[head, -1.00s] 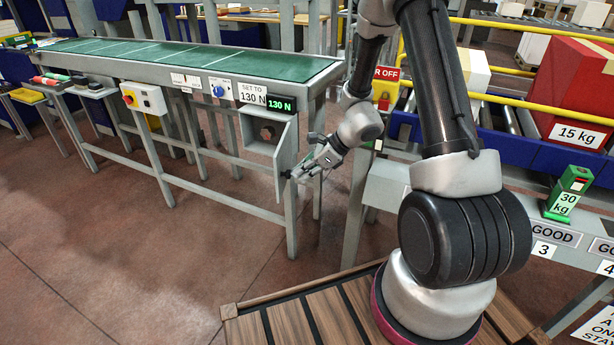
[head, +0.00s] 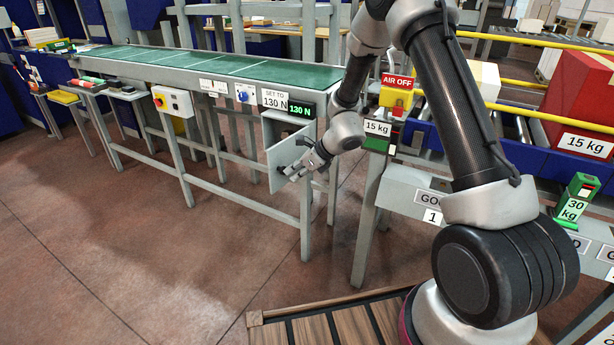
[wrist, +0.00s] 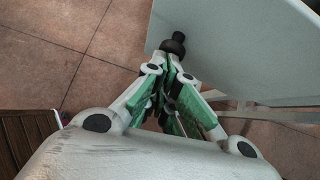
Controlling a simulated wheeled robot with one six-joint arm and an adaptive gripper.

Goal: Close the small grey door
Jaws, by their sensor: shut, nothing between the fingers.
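The small grey door (head: 297,143) hangs under the front edge of the green-topped conveyor, below the 130 N display. It stands at an angle, its left edge swung out toward me, and covers most of the view into its box. My gripper (head: 287,173) is at the door's outer face, near its lower left part. In the wrist view the door is the pale panel (wrist: 235,50) at upper right, with a black knob (wrist: 175,43) at its edge. My gripper (wrist: 172,65) is shut and empty, its tips right at the knob; I cannot tell whether they touch.
The conveyor (head: 200,63) has grey legs, one just right of the door. The AIR OFF unit (head: 396,92) and the grey bench with a GOOD label (head: 432,198) stand to the right. A slatted wooden platform (head: 350,325) is below. The floor left of the door is open.

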